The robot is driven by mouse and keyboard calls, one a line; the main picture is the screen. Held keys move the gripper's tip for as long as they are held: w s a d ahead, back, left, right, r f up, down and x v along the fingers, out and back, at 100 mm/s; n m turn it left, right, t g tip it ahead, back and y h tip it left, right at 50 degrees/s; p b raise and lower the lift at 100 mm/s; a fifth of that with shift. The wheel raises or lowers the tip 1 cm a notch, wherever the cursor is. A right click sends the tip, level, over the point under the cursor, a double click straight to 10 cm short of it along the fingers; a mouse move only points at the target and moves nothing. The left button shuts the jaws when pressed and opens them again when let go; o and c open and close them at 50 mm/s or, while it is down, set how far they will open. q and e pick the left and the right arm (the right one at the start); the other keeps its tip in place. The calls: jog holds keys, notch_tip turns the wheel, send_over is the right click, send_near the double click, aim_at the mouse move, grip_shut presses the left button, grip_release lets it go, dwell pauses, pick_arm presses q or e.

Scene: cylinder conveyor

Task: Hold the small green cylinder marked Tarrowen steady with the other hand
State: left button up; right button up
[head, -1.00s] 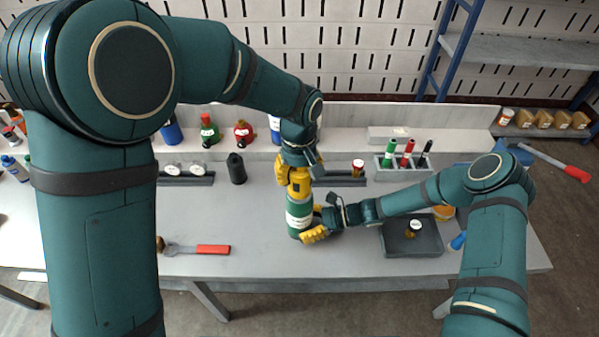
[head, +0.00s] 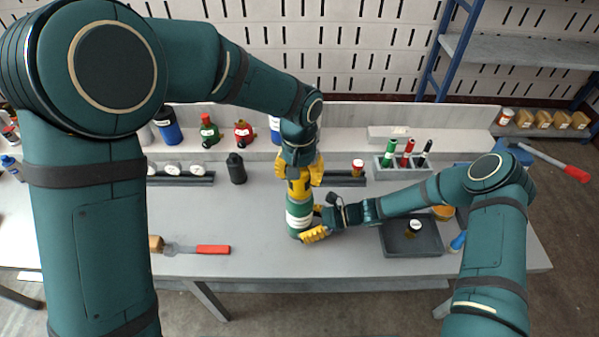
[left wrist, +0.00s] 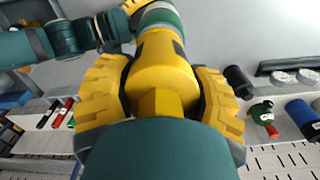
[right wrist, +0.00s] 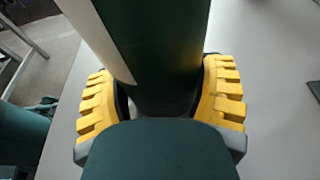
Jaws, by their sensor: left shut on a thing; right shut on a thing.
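The green cylinder (head: 298,220) stands upright on the grey table, with a white label band and a yellow top (head: 299,190). Its lettering is too small to read. My left gripper (head: 300,175) comes from above and is shut on the yellow top, which fills the space between its fingers in the left wrist view (left wrist: 160,75). My right gripper (head: 314,222) is shut around the green body from the right, low on the cylinder. The right wrist view shows the green body (right wrist: 160,50) between the yellow fingers; their tips are partly hidden.
A dark tray (head: 428,246) with a small dark-topped item lies at right. A rack (head: 402,162) holding marker-like items stands behind it. A black bottle (head: 236,168) stands at left, and a red-handled tool (head: 212,249) lies near the front edge. Table around the cylinder's left side is clear.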

pick_arm(q)
jog(key=m, duration=0.5)
jog(key=shift+m, duration=0.4)
jog(key=m, duration=0.6)
jog(key=m, duration=0.6)
dwell(0.3)
